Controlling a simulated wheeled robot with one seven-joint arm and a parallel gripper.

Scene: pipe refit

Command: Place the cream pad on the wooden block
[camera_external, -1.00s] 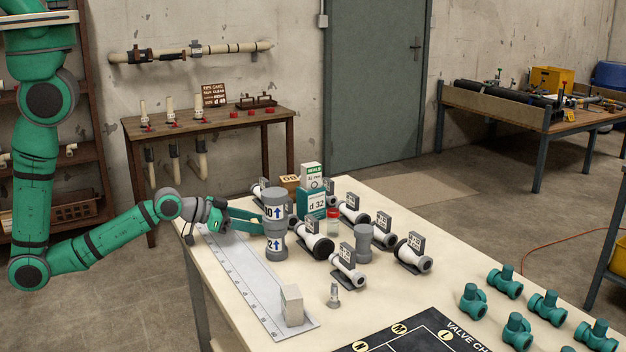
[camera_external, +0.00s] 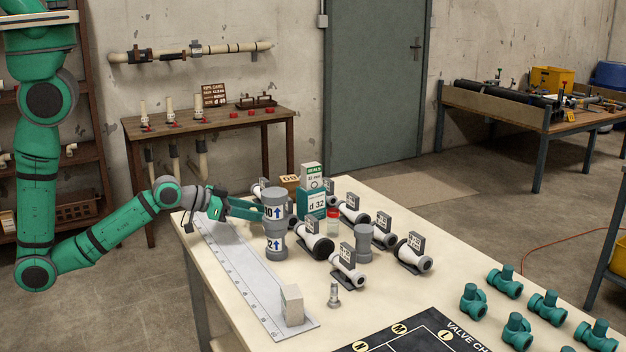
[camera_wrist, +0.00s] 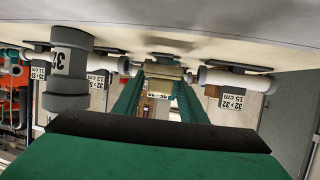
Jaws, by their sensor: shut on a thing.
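My gripper (camera_external: 258,211) reaches in from the left above the table, its fingertips partly hidden behind a tall grey fitting. In the wrist view my gripper (camera_wrist: 160,84) has a small cream piece between its green fingertips, which looks like the cream pad (camera_wrist: 162,74); most of it is hard to make out. The pad is hidden in the external view. The wooden block (camera_external: 290,181), brown with a pale label, stands at the table's far side, beyond the fingertips and left of the green-and-white box. It is apart from my gripper.
The grey fitting stack (camera_external: 275,240) with blue arrows stands right beside my fingers. The green-and-white box (camera_external: 312,203), a red-capped jar (camera_external: 333,222) and several labelled white pipes crowd the middle. A grey ruler strip (camera_external: 235,275) lies along the left edge, with a pale block (camera_external: 291,305) on it.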

